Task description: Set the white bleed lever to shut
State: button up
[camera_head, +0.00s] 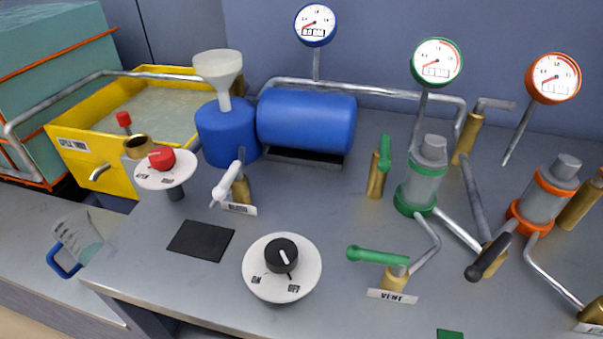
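The white bleed lever (226,184) sits on a brass valve (241,190) in front of the blue tank. Its handle slants from the upper right down to the lower left, with the white grip at the lower left end. A small label plate (238,208) stands at the valve's foot; its text is too small to read surely. Nothing touches the lever. My gripper is not in view.
A blue tank (306,120), a blue vessel with a white funnel (218,68) and a yellow tank (150,100) stand behind. A red knob dial (166,169), a black knob dial (282,267) and a green vent lever (377,256) are nearby. A black pad (201,240) lies in front.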

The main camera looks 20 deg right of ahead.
aim_at(235, 173)
jog(key=k+j, duration=0.3)
jog(key=j, duration=0.15)
jog(key=k+j, duration=0.35)
jog(key=j+u, duration=0.05)
jog(key=j, duration=0.05)
